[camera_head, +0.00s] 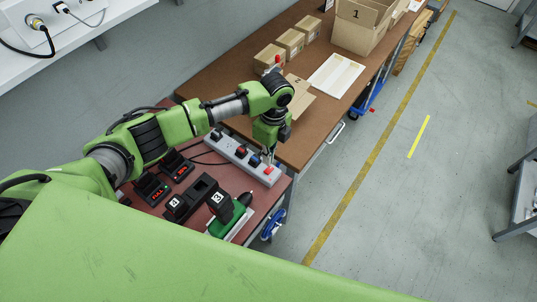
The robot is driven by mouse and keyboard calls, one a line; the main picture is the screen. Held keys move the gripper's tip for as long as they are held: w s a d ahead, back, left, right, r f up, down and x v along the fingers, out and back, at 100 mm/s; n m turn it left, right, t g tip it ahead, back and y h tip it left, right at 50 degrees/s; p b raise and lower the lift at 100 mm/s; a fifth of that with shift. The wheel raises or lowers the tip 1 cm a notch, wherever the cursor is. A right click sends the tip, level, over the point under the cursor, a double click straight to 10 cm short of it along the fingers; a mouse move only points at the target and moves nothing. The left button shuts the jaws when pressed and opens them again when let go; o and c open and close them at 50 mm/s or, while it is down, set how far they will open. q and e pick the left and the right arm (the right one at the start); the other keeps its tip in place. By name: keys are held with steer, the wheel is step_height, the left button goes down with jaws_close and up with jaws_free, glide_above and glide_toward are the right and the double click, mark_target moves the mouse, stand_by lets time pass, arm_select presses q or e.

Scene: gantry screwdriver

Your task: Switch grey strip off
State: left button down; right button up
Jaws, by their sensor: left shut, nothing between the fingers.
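The grey strip (227,149) is a long power strip lying along the far edge of the reddish bench top, with several plugs or sockets along it. A red switch (268,170) sits at its right end. I cannot tell the switch's position at this size. My left gripper (268,158) points down over the right end of the strip, shut and empty, its fingertips close to the red switch. I cannot tell whether they touch it. My right gripper is not in view.
A brown table (235,87) behind holds cardboard boxes (290,41). Open floor (400,215) lies to the right.

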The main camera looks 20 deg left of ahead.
mark_target(271, 167)
arm_select(q)
step_height(271, 167, up, 9)
steer(key=b, duration=0.1)
steer(key=shift+s, duration=0.2)
steer(key=shift+a+b, duration=0.1)
steer(key=shift+b, duration=0.2)
steer(key=w+b, duration=0.1)
steer(key=b, duration=0.4)
steer(key=w+b, duration=0.1)
steer(key=b, duration=0.4)
steer(key=shift+d+r, duration=0.2)
steer(key=shift+d, duration=0.1)
